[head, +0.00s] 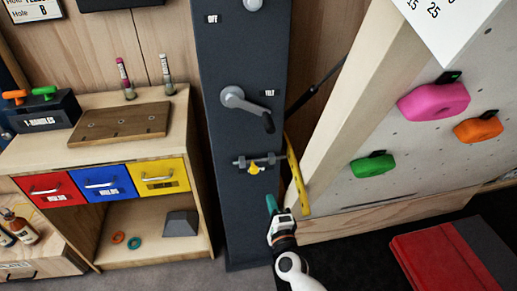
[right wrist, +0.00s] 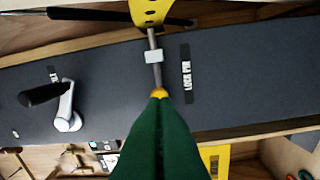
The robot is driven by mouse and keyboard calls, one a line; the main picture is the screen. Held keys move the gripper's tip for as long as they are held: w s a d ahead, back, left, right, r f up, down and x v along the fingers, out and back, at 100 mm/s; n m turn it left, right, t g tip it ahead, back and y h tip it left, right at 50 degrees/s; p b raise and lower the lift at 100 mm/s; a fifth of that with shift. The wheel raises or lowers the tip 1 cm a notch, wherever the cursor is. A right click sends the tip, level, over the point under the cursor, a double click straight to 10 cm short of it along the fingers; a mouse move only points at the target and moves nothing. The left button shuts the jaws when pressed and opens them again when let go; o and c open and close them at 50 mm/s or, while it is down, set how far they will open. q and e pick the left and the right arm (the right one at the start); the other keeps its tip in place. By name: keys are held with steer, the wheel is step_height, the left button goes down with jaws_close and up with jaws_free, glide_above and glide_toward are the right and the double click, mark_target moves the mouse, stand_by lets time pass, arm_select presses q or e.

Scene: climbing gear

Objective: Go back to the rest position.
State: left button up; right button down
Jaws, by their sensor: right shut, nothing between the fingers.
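My right gripper (head: 271,204) is in front of the lower part of the dark panel (head: 236,200), below the lock pin. Its green fingers (right wrist: 158,135) are shut and empty in the right wrist view. The metal lock pin (head: 264,161) with a yellow part (head: 256,168) lies across the panel; in the wrist view its yellow end shows right at the fingertips, and I cannot tell whether they touch. A yellow perforated bar (head: 297,178) stands at the panel's right edge. My left gripper is not in view.
A crank handle (head: 247,105) juts from the panel above the pin. A wooden cabinet (head: 135,207) with red, blue and yellow drawers stands left. A climbing wall (head: 410,140) with coloured holds leans at right. A red folded mat (head: 438,262) lies on the floor.

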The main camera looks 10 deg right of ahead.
steer(key=s+d+f+n+g, duration=0.1)
steer(key=s+f+n+g, duration=0.25)
steer(key=s+f, duration=0.45)
steer(key=s+d+f+n+g, duration=0.15)
steer(key=s+f+n, duration=0.3)
steer(key=f, duration=0.65)
steer(key=s+d+f+n+g, duration=0.1)
steer(key=s+f+n+g, duration=0.4)
steer(key=f, duration=0.5)
steer(key=s+d+f+n+g, duration=0.2)
steer(key=s+d+f, duration=0.1)
steer(key=s, duration=0.7)
steer(key=s+d+f+n+g+h, duration=0.1)
steer(key=s+d+f+n+g, duration=0.2)
steer(key=s, duration=0.7)
steer(key=s+d+f+n+g, duration=0.2)
steer(key=s+f, duration=0.5)
steer(key=s, duration=0.4)
steer(key=shift+d+n+h+p, duration=0.3)
steer(key=shift+d+n+p, duration=0.1)
steer(key=shift+n, duration=0.3)
steer(key=shift+f, duration=0.1)
